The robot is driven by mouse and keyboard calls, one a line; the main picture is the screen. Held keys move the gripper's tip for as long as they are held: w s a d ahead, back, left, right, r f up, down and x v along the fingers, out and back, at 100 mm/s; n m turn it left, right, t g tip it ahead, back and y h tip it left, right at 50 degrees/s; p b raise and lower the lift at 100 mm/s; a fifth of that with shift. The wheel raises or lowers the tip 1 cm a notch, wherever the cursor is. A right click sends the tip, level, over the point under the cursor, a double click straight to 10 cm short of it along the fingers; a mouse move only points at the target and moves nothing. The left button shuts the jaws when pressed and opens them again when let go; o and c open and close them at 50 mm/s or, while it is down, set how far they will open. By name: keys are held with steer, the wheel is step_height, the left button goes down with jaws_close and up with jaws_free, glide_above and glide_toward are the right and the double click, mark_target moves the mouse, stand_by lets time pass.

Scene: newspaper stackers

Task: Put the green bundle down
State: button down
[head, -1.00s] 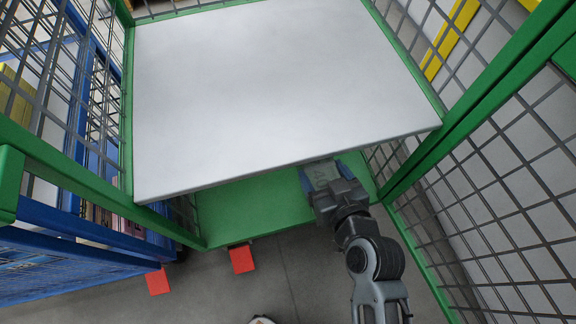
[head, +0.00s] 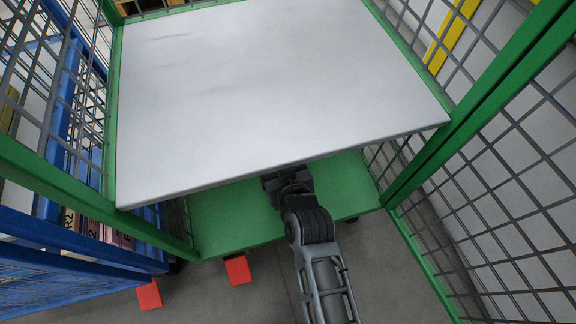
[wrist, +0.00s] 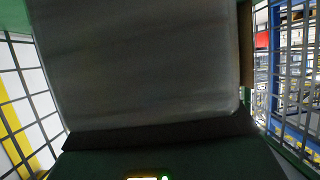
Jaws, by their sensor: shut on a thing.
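My gripper (head: 283,180) reaches in under the front edge of the white upper shelf (head: 270,85) of a green mesh cart, above the green lower deck (head: 225,215). Its fingertips are hidden by the shelf. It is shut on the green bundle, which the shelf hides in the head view. In the wrist view a broad dark grey surface (wrist: 140,65) fills the middle, with a dark green band (wrist: 160,155) below it. I cannot tell whether either is the bundle.
Green mesh side walls (head: 480,75) flank the shelf. A blue cage (head: 75,230) with papers stands at the left. Red blocks (head: 238,270) lie on the grey floor in front. The upper shelf top is bare, and the visible left part of the lower deck is clear.

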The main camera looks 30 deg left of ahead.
steer(key=shift+a+f+b, duration=0.1)
steer(key=shift+f+b, duration=1.2)
steer(key=shift+f, duration=0.55)
steer(key=shift+w, duration=0.1)
jaws_free()
steer(key=shift+f, duration=0.1)
steer(key=p+v, duration=0.5)
steer(key=v, duration=0.7)
steer(key=shift+f, duration=0.1)
